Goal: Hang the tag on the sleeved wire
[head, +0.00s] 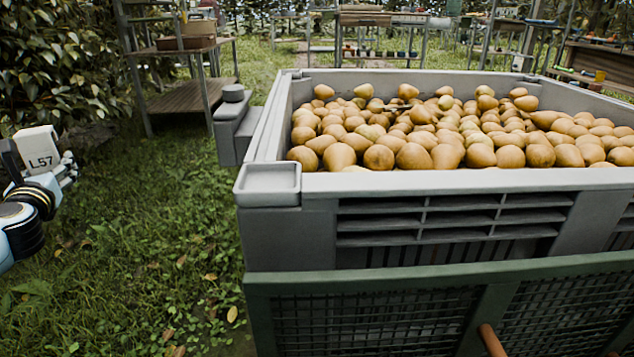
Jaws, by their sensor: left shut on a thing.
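My left gripper (69,168) is at the left edge of the head view, with its arm coming in from the left. It is shut on a white tag (41,150) with the dark marking L57, held in the air over the grass. The tag's left part is partly covered by a dark piece, and the exact grip is hard to see. I cannot make out a sleeved wire in this view. My right gripper is not in view.
A large grey bin (430,183) full of pears (415,156) stands at centre right, above a green mesh-sided frame (370,280). A shelf rack (190,97) stands behind on the left, beside a leafy bush (60,60). The grass (150,230) left of the bin is clear.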

